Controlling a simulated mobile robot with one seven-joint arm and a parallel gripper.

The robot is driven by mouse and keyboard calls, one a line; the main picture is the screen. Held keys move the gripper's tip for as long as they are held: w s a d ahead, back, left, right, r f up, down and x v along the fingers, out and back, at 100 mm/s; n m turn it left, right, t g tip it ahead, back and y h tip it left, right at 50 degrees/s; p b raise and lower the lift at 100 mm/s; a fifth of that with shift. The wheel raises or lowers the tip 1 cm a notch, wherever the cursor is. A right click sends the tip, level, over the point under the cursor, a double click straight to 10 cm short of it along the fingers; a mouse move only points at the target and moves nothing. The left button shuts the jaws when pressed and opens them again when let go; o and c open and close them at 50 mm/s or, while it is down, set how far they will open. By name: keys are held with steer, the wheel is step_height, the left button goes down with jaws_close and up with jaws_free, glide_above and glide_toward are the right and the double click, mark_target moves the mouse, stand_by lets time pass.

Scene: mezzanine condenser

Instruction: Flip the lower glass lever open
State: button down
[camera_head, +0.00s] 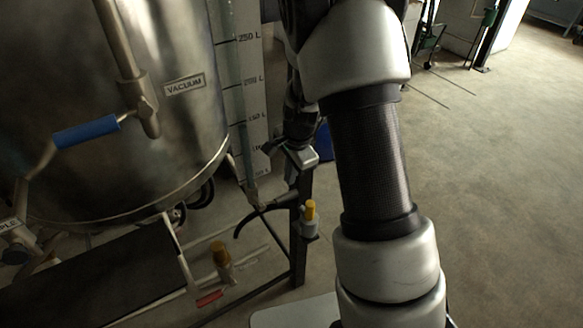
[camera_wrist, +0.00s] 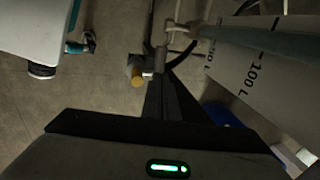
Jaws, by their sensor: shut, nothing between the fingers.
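The lower glass lever (camera_head: 245,221) is a black curved handle at the foot of the sight glass (camera_head: 243,110). In the head view it bends down and to the left from the fitting. A dark curved part that looks like this lever (camera_wrist: 187,53) shows beyond my fingertips in the wrist view. My gripper (camera_head: 272,206) is shut and empty, its dark fingers tapering toward the fitting. In the wrist view my fingertips (camera_wrist: 166,76) appear right beside the metal fitting (camera_wrist: 160,55). I cannot tell whether they touch the lever.
A steel tank (camera_head: 120,120) with a blue-handled valve (camera_head: 87,131) fills the left. A yellow-capped fitting (camera_head: 310,212) stands near a dark frame post (camera_head: 299,250), with another yellow cap (camera_head: 219,250) lower left. Open floor (camera_head: 500,190) lies to the right.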

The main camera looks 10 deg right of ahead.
mark_target(292, 195)
steer(key=f, duration=0.2)
steer(key=w+f, duration=0.1)
steer(key=f, duration=0.4)
steer(key=shift+w+a+f, duration=0.2)
steer(key=shift+a, duration=0.05)
steer(key=shift+f, duration=0.15)
steer(key=f+b, duration=0.1)
steer(key=b, duration=0.1)
steer(key=d+f+b, duration=0.1)
steer(key=f+b, duration=0.1)
steer(key=shift+w+d+f, duration=0.15)
steer(key=shift+w+f, duration=0.05)
steer(key=shift+f, duration=0.1)
step_height(292, 195, down, 3)
steer(key=b, duration=0.3)
steer(key=shift+r, duration=0.15)
steer(key=shift+f+y+b, duration=0.25)
steer(key=shift+y+b, duration=0.1)
steer(key=shift+y, duration=0.05)
steer(key=s+a+f+g+y+b, duration=0.1)
steer(key=a+f+y+b, duration=0.2)
steer(key=a+f+b, duration=0.2)
steer(key=shift+s+f+y+b, duration=0.35)
steer(key=shift+f+b, duration=0.25)
steer(key=shift+b, duration=0.5)
steer(key=shift+r, duration=0.1)
